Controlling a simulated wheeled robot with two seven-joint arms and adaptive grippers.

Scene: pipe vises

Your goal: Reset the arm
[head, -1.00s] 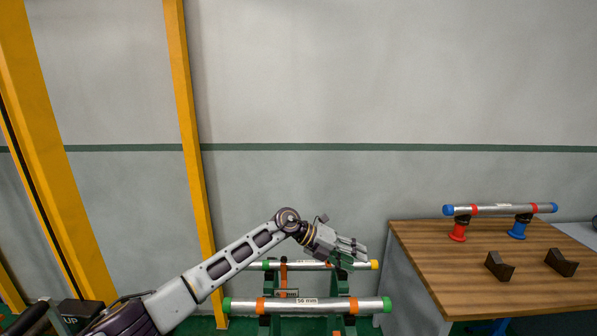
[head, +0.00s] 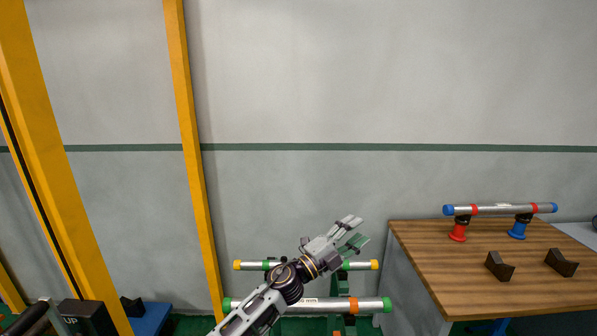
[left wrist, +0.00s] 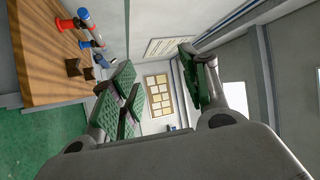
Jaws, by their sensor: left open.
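My left gripper (head: 352,230) is raised in front of the green vise stand in the head view, its fingers pointing up and to the right. It is open and empty. In the left wrist view its green-padded fingers (left wrist: 160,90) stand wide apart with nothing between them. My left arm comes up from the bottom of the head view and hides the middle of the two pipes behind it. My right gripper is not in view.
A pipe with green ends (head: 372,305) and a yellow-ended pipe (head: 250,265) lie on the stand. A wooden table (head: 440,265) at right bears a blue-ended pipe (head: 497,209) on red and blue supports, and two dark V-blocks (head: 499,266). Yellow posts (head: 190,130) stand at left.

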